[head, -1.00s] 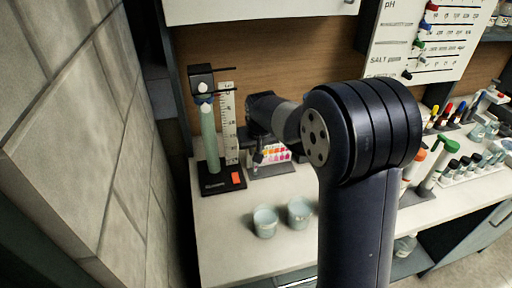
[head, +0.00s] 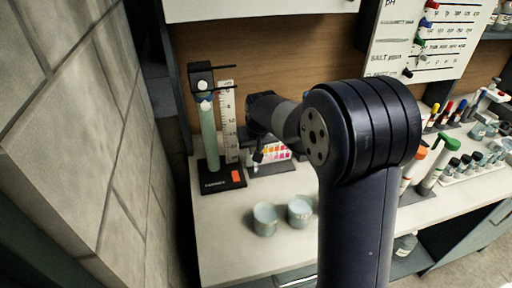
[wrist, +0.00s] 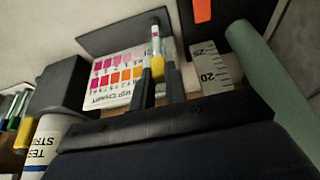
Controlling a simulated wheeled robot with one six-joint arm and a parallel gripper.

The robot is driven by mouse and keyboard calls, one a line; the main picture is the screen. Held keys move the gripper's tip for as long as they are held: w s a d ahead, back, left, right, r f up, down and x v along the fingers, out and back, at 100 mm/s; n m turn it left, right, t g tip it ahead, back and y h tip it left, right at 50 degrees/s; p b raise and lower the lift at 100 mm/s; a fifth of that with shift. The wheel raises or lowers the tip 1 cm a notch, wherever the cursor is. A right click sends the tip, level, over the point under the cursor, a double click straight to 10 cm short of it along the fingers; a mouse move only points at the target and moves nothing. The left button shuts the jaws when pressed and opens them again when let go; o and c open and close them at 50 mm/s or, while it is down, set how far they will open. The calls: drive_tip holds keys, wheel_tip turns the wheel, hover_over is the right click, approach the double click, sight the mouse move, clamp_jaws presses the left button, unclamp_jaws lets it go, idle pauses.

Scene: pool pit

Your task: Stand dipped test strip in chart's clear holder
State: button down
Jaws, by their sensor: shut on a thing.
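The test strip (wrist: 156,42) shows in the wrist view as a slim pale piece with coloured marks and a yellow lower part. My gripper (wrist: 159,76) is shut on it at the yellow part, and the strip points away from the fingers. The colour chart (wrist: 119,74), white with rows of pink, red, orange and yellow squares, lies behind and left of the fingers; the strip overlaps its right edge. In the head view my gripper (head: 257,155) is just left of the chart (head: 274,152), partly hidden by my arm. I cannot make out the clear holder's outline.
A stand with a green tube and scale (head: 222,179) is left of the chart. Two cups (head: 265,219) (head: 300,211) stand in front. A bottle labelled test strips (wrist: 46,143) is at lower left in the wrist view.

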drive_tip(key=shift+f, duration=0.25)
drive_tip(key=c, duration=1.3)
unclamp_jaws()
drive_tip(key=shift+c, duration=0.2)
drive_tip(key=shift+r, duration=0.1)
drive_tip(key=shift+r+p, duration=2.45)
drive_tip(key=shift+r, duration=1.05)
drive_tip(key=shift+f, duration=0.1)
wheel_tip(320, 180, down, 7)
drive_tip(key=b, duration=0.5)
